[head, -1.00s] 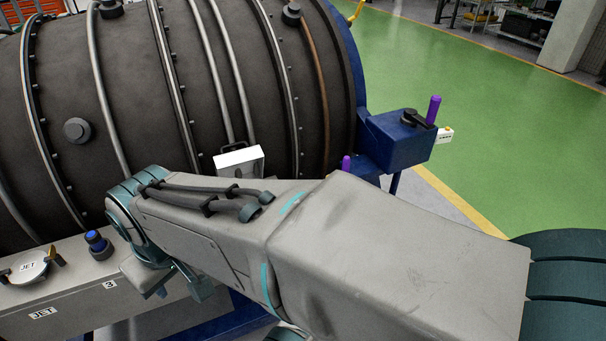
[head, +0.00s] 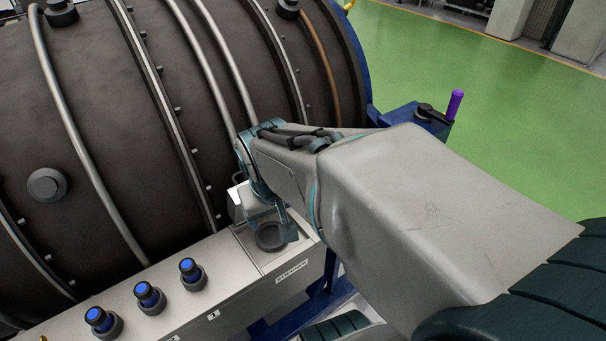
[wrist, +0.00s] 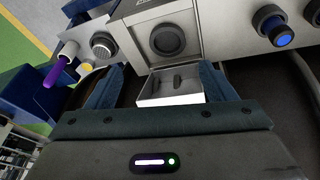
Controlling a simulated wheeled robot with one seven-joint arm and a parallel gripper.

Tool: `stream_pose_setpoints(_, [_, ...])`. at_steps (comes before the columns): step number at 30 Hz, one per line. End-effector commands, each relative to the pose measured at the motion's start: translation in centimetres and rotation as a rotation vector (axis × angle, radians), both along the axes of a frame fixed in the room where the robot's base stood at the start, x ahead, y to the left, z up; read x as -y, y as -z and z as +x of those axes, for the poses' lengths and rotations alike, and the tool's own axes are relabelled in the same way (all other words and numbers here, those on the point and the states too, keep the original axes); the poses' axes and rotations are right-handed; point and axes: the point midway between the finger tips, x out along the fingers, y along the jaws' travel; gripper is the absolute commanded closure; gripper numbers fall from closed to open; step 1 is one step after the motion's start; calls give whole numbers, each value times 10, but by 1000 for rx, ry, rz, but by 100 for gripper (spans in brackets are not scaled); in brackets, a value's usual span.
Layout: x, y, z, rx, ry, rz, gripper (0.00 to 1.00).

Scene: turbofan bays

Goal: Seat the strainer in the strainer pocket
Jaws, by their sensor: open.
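The strainer pocket shows as a dark round ring on a pale panel labelled STRAINER (head: 270,240); it also shows in the wrist view (wrist: 167,40), and I cannot tell whether anything sits in it. A round grey mesh-faced piece (wrist: 103,45), which looks like the strainer, is left of the pocket in the wrist view, apart from my gripper. My gripper (wrist: 162,72) is open. A white open box (wrist: 170,90) with two dark slots shows between its fingers, with no contact visible. In the head view my wrist and gripper partly hide the pocket and this box.
Several blue-capped knobs (head: 150,294) stand along the grey bench left of the pocket. The large dark engine casing (head: 110,130) rises behind it. A purple handle (head: 454,105) stands on a blue block (head: 395,115) to the right. Green floor beyond is open.

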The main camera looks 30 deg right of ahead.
Motion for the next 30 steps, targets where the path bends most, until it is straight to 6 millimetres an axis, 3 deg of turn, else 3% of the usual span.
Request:
stream_pose_setpoints(1, [18,5,9,-5,63,-20,23])
stream_pose_setpoints(6, [71,24,34,13,223,-64,23])
stream_pose_setpoints(15, [151,66,59,74,436,-31,23])
stream_pose_setpoints(21, [180,84,65,120,519,20,23])
stream_pose_setpoints(26, [189,94,68,138,544,41,23])
stream_pose_setpoints(30, [193,115,74,140,544,44,23])
